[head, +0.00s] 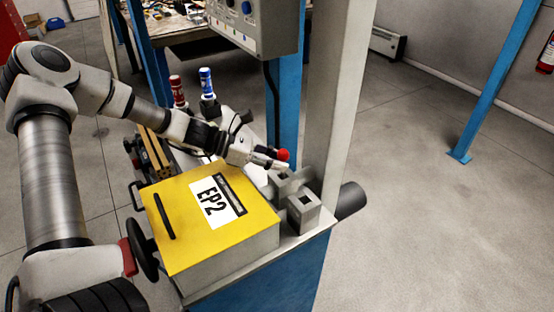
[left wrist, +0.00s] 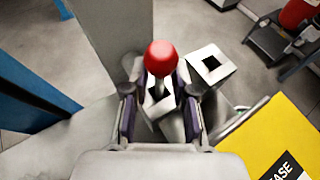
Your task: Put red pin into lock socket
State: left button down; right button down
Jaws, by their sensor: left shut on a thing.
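The red pin has a red ball head (head: 283,155) and a pale shaft. My left gripper (head: 275,163) is shut on it, above the grey metal blocks at the right end of the bench. In the left wrist view the red ball (left wrist: 162,57) stands up between the two fingers, with the shaft pointing down. A grey block with a square hole (head: 303,209) is nearest the front corner; it also shows in the left wrist view (left wrist: 211,66). Another grey block with an opening (head: 279,179) lies right under the pin. I cannot tell whether the tip is inside it. My right gripper is not in view.
A yellow box marked EP2 (head: 250,238) stands close in front of the left arm. A grey post (head: 337,100) rises just behind the blocks. A control box (head: 240,25) hangs above. Red (head: 177,88) and blue (head: 206,82) cylinders stand behind the arm.

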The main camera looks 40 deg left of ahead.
pick_arm(q)
jog(key=shift+f+b, duration=0.75)
jog(key=shift+f, duration=0.2)
jog(key=shift+c, duration=1.4)
grip_release()
jog(key=shift+s, duration=0.1)
notch_tip(320, 180, up, 8)
jog(key=p, duration=0.8)
jog(key=shift+r, duration=0.1)
